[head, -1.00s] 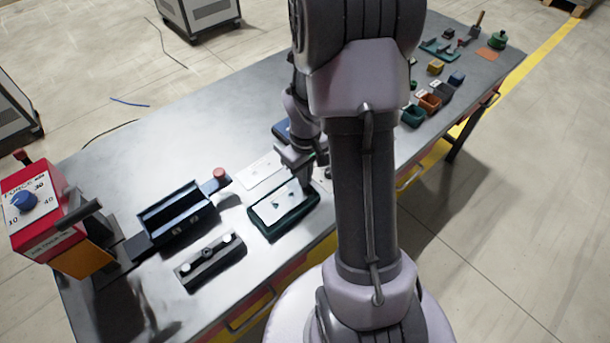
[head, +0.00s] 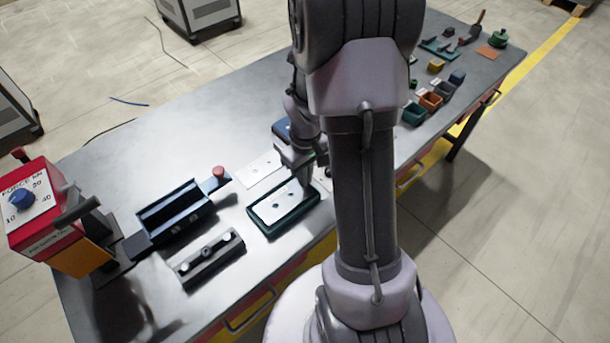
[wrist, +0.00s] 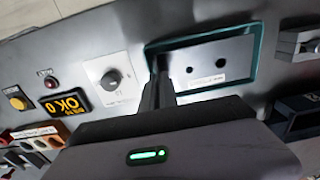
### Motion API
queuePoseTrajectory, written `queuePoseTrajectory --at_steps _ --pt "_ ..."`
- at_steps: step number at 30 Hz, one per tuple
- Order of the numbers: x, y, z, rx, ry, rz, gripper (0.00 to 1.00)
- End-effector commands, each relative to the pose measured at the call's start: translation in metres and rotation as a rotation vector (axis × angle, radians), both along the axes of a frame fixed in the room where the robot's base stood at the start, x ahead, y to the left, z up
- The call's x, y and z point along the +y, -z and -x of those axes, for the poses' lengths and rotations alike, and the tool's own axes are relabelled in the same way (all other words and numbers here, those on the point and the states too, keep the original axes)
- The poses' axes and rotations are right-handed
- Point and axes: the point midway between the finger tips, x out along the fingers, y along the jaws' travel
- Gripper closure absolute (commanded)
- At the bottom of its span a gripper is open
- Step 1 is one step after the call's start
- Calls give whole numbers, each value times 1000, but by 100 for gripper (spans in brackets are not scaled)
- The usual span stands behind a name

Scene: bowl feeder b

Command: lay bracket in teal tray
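The bracket is a flat grey plate (head: 283,203) with two round holes. It lies within the rim of the teal tray (head: 268,235) in the head view. In the wrist view the bracket (wrist: 222,56) has a small white label, and the teal rim (wrist: 258,45) shows around its upper and right sides. My gripper (head: 306,187) is low at the tray's right end in the head view. In the wrist view its dark fingers (wrist: 160,84) are at the bracket's left end. Whether they grip or merely stand beside it cannot be told. The gripper body hides the tray's lower left corner.
A second pale plate (head: 259,168) lies just behind the tray. A dark bar fixture (head: 209,258) and a black channel fixture (head: 172,212) stand to the left, then a red force gauge (head: 48,215). A knob panel (wrist: 110,82) sits close to the tray in the wrist view.

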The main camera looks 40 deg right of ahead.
Motion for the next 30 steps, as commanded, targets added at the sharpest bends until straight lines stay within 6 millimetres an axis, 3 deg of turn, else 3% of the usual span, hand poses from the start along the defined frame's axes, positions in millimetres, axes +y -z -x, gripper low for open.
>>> queuePoseTrajectory --at_steps 13,17,26,30 --pt "0 9 0 0 0 0 100" --pt "0 8 0 0 0 0 71" --pt "0 7 0 0 0 0 71" --pt "-1 -18 -1 -3 0 2 71"
